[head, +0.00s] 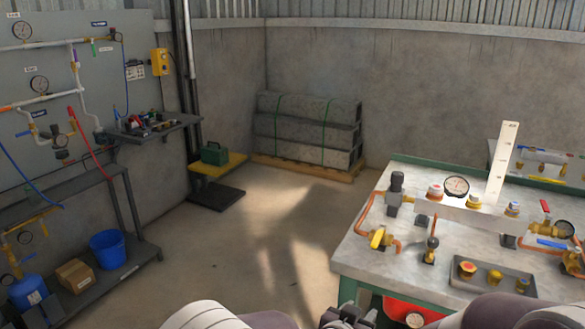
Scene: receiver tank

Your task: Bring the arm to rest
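Parts of my arms show along the bottom edge, a grey and white link (235,317) left of the middle and another grey link (500,312) at the right. Between them a dark mechanical part (348,317), which looks like the top of my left gripper, is cut off by the frame. Its fingertips are hidden, so I cannot see if it is open or holds anything. My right gripper does not show. The dark part is near the front left corner of the workbench (350,255); I cannot tell the gap.
The workbench carries a pipe assembly with a gauge (456,186), valves and a grey tray (492,278) of fittings. A red round thing (405,310) is below its front edge. A shelf with a blue bucket (108,248) stands left. The middle floor (280,235) is clear.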

